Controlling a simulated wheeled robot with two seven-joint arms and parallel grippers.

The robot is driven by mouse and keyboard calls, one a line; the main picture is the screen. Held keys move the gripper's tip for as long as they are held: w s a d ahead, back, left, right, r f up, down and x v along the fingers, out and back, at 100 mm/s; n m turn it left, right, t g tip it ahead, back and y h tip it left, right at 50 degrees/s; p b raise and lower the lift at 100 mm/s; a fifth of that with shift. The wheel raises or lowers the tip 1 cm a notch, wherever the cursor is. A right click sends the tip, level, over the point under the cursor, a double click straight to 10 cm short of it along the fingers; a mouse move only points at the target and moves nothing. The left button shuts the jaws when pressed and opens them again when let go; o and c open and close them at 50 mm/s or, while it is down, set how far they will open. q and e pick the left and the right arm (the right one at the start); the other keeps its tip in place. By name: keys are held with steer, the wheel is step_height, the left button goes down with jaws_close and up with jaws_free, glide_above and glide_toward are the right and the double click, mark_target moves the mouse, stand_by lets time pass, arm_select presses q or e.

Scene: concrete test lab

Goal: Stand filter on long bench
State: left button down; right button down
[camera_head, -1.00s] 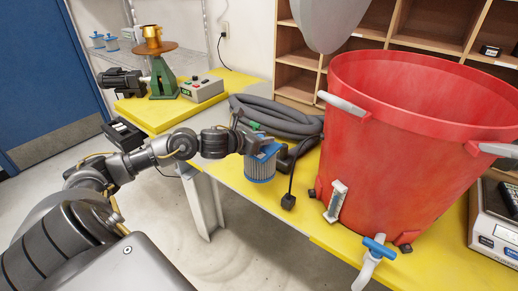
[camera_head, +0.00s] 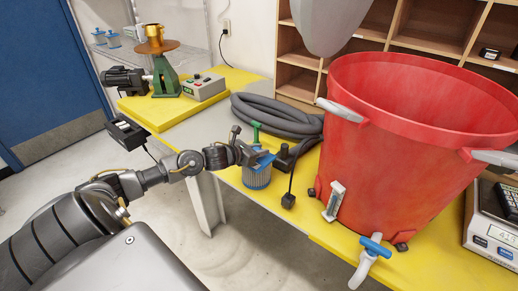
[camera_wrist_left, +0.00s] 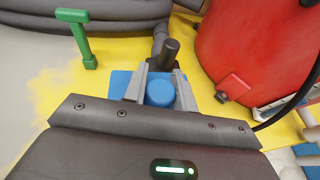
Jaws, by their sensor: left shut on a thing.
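My left gripper (camera_head: 262,158) is shut on the filter's top; in the left wrist view the blue knob (camera_wrist_left: 160,92) sits between the two fingers. The filter's base appears at the level of the bench top; whether it touches is hard to tell. My right gripper does not show.
A big red tub (camera_head: 400,140) with a blue-handled tap (camera_head: 374,247) stands right of the filter. A black plug (camera_head: 288,201) is close by. A scale (camera_head: 495,225) stands far right.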

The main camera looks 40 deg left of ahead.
arm_select(q)
steer(key=c, duration=1.1)
jaws_free()
steer(key=shift+r, duration=0.1)
steer(key=shift+b+v, duration=0.9)
steer(key=shift+v, duration=5.1)
